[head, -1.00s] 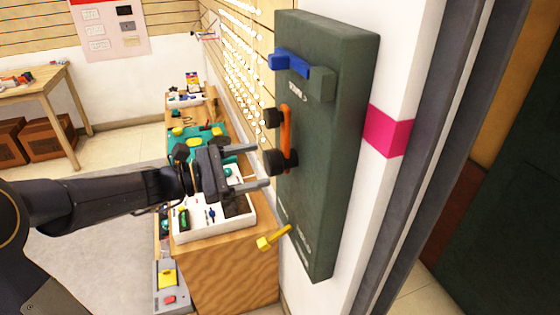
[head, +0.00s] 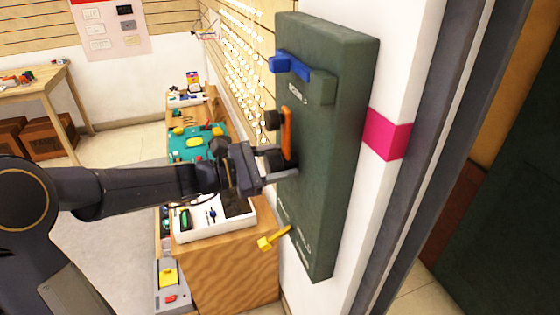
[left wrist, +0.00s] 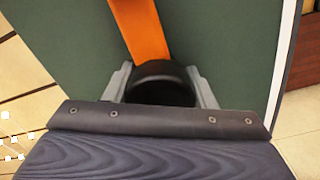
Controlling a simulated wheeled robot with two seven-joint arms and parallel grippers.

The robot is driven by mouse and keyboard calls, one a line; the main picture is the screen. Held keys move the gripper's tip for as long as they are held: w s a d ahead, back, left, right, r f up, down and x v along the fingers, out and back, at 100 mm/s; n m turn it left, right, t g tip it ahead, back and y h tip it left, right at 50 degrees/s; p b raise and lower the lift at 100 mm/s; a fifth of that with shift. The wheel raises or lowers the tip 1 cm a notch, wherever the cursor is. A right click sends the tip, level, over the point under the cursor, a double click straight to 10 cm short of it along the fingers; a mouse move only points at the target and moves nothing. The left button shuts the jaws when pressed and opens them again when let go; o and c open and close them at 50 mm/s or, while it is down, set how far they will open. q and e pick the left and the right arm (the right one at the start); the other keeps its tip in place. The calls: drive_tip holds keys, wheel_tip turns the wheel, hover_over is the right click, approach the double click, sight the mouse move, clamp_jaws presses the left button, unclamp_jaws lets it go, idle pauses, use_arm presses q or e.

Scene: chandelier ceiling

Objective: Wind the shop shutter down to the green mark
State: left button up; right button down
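A dark green winder box (head: 325,170) is fixed to a white post. It carries an orange crank arm (head: 286,132) with a black knob (head: 274,159) at its lower end. My left gripper (head: 283,165) is at that knob, one finger on each side. In the left wrist view the fingers lie close against both sides of the black knob (left wrist: 162,84), below the orange arm (left wrist: 140,30). My right gripper is out of view. I see no green mark; whether the dark green surface (head: 510,210) at right is the shutter is unclear.
A blue lever (head: 290,65) sits high on the box and a yellow one (head: 272,238) low. A pink band (head: 386,134) crosses the post. A wooden counter (head: 235,270) with a white tray (head: 190,236) stands below my left arm. The floor at left is open.

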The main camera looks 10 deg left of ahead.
use_arm(q)
drive_tip(key=c, duration=0.7)
drive_tip(key=shift+o, duration=0.2)
drive_tip(key=shift+f+m+b, duration=0.2)
drive_tip(key=shift+m+b, duration=0.2)
drive_tip(key=shift+b, duration=0.3)
drive_tip(key=m+b, duration=0.3)
drive_tip(key=b, duration=0.2)
drive_tip(key=m+b, duration=0.3)
drive_tip(key=b, duration=0.2)
drive_tip(key=m+b, duration=0.4)
drive_tip(key=b, duration=0.1)
drive_tip(key=shift+s+f+b, duration=0.1)
drive_tip(key=shift+f+b, duration=0.25)
drive_tip(key=shift+b, duration=0.05)
drive_tip(key=m+b, duration=1)
drive_tip(key=b, duration=0.1)
drive_tip(key=shift+r+m+b, duration=0.15)
drive_tip(key=shift+m+b, duration=1.6)
drive_tip(key=shift+m, duration=0.35)
drive_tip(key=o, duration=1.4)
drive_tip(key=shift+r, duration=0.1)
